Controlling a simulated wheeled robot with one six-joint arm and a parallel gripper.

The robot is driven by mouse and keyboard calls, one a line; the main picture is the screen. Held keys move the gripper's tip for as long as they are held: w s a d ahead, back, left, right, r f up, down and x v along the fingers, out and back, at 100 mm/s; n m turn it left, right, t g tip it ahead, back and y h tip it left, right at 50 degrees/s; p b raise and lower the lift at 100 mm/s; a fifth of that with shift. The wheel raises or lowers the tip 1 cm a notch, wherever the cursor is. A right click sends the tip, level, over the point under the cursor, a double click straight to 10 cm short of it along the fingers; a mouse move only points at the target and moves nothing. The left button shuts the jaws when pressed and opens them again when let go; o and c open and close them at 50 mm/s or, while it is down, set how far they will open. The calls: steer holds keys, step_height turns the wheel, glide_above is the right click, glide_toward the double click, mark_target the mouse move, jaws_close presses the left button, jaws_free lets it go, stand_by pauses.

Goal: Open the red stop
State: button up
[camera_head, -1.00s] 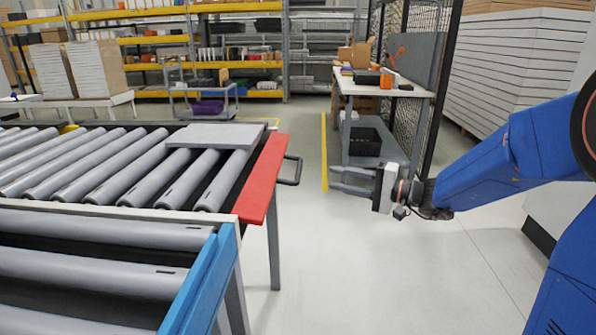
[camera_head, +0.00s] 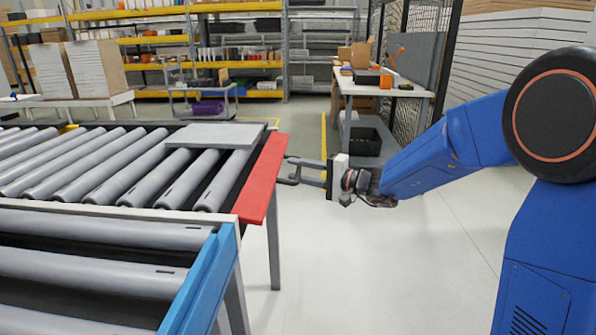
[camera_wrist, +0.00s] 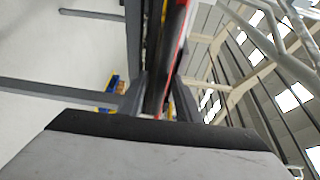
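The red stop (camera_head: 264,178) is a long red plate along the right end of the roller conveyor, with its top face showing. Its dark handle sticks out from the right side and is now mostly covered by my fingers in the head view. My gripper (camera_head: 293,171) is level with the handle, pointing left, its two fingers spread apart. In the wrist view, a dark bar (camera_wrist: 166,70), seemingly the handle, runs between the fingertips, with a strip of the red stop (camera_wrist: 183,42) beyond. I cannot tell whether either finger touches the bar.
A grey board (camera_head: 214,135) lies on the rollers beside the red stop. A blue rail (camera_head: 203,283) edges the nearer conveyor. A workbench (camera_head: 348,88) with boxes stands behind my gripper. The floor right of the conveyor is clear.

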steer(key=shift+a, duration=0.1)
jaws_close()
steer(key=shift+r+g+h, duration=0.4)
steer(key=shift+r, duration=1.05)
jaws_free()
